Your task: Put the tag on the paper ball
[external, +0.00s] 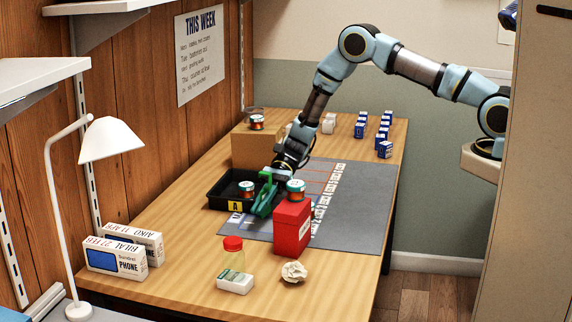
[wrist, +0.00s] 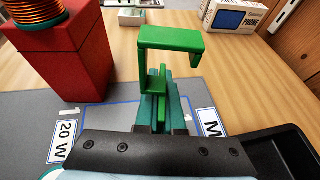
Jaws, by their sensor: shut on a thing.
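The paper ball (external: 293,272) is a crumpled off-white lump near the table's front edge in the external view. It is not visible in the wrist view. My gripper (external: 264,200) is over the middle of the table, between the black tray and the red box, behind and left of the paper ball and well apart from it. In the wrist view its teal fingers (wrist: 163,100) are shut on a bright green bent piece (wrist: 170,42), which I take to be the tag. This piece has a flat top and a short lip turned down at one end.
The red box (external: 292,228) with a copper spool on top stands close by, between my gripper and the paper ball. A red-capped jar (external: 233,258) and small white box (external: 235,284) stand left of the ball. The black tray (external: 220,187) and grey mat (external: 365,205) lie behind.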

